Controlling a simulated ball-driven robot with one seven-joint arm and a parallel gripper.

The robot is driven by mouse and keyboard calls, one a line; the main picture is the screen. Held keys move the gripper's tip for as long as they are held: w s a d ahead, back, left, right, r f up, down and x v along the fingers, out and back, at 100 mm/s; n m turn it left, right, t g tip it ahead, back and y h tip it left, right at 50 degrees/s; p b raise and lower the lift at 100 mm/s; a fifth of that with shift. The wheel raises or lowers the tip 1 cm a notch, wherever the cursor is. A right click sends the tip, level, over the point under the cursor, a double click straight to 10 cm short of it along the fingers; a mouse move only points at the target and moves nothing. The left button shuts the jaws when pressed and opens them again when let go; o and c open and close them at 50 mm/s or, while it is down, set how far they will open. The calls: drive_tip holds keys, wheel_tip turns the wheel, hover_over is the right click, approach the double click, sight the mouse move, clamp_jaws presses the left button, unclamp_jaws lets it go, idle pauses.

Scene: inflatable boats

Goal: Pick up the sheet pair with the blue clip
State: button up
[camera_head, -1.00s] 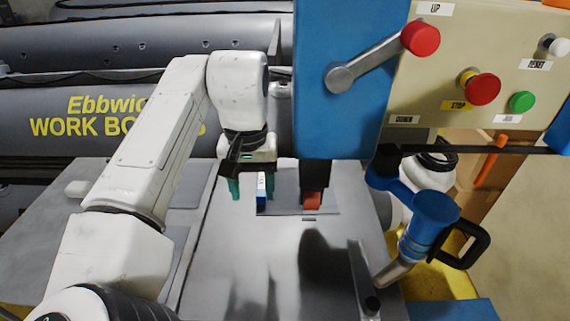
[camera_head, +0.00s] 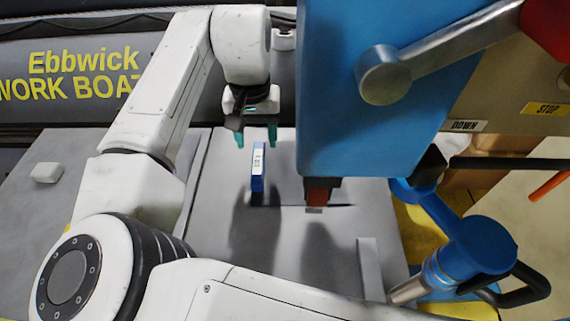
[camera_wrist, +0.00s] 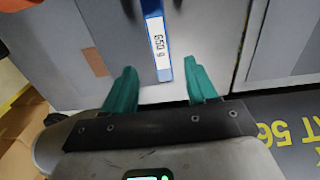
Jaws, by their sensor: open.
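The two sheets cannot be told apart. My gripper (camera_head: 256,137) is open and empty, with green fingers. In the head view its fingertips show just above and behind the clip in the picture, apart from it. In the wrist view the blue clip (camera_wrist: 157,45) lies between the lines of the two fingers and beyond the tips of my gripper (camera_wrist: 160,65).
A blue hand tool (camera_head: 470,255) is at the right. The grey bed (camera_head: 225,245) is clear in front. Grey boats stand behind.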

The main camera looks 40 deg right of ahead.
sight(258, 157)
drive_tip(key=shift+a+f+p, duration=0.1)
drive_tip(key=shift+f+p, duration=0.25)
drive_tip(key=shift+f, duration=2.45)
clamp_jaws()
